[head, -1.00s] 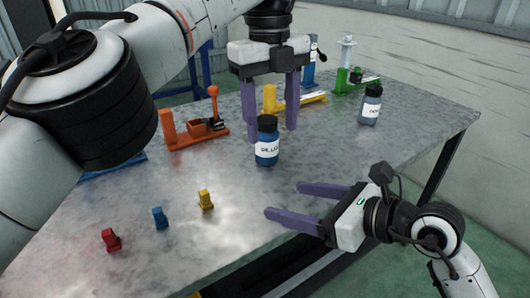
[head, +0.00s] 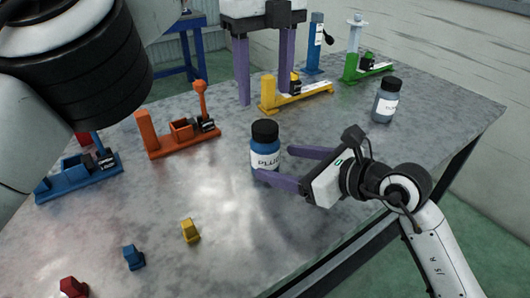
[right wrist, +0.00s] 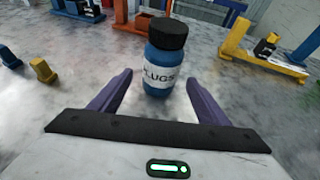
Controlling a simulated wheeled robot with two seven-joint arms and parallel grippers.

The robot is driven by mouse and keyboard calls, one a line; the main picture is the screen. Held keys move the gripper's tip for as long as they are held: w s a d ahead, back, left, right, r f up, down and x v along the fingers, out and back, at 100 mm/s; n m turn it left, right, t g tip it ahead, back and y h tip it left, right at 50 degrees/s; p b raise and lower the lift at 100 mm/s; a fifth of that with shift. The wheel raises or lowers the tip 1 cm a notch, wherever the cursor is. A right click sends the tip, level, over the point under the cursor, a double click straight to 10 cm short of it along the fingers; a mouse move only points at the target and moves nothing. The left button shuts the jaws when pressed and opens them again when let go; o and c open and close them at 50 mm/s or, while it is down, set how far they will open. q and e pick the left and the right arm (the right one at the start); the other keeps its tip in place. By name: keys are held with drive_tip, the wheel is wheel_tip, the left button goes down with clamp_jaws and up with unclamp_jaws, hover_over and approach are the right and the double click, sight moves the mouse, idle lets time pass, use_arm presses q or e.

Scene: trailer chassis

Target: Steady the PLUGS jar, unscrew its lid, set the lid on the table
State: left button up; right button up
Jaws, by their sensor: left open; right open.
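The PLUGS jar (head: 264,150) is blue with a white label and a black lid (head: 265,131). It stands upright on the metal table with its lid on. My right gripper (head: 278,167) is open, low over the table, with its fingers pointing at the jar from the right. In the right wrist view the jar (right wrist: 164,72) stands just ahead, between the lines of the two spread fingers, and I cannot tell if they touch it. My left gripper (head: 265,98) is open and empty, fingers pointing down, higher and behind the jar.
A second jar (head: 386,100) with a black lid stands at the right. Orange (head: 183,141), yellow (head: 300,95), green and blue fixtures stand along the back. Small red, blue (head: 134,257) and yellow (head: 191,231) blocks lie at the front left.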

sight(264, 159)
use_arm(q)
drive_tip(key=shift+w+f, duration=0.1)
use_arm(e)
drive_tip(key=x, duration=0.6)
drive_tip(key=shift+w+a+f, duration=0.1)
drive_tip(key=shift+w+f, duration=0.05)
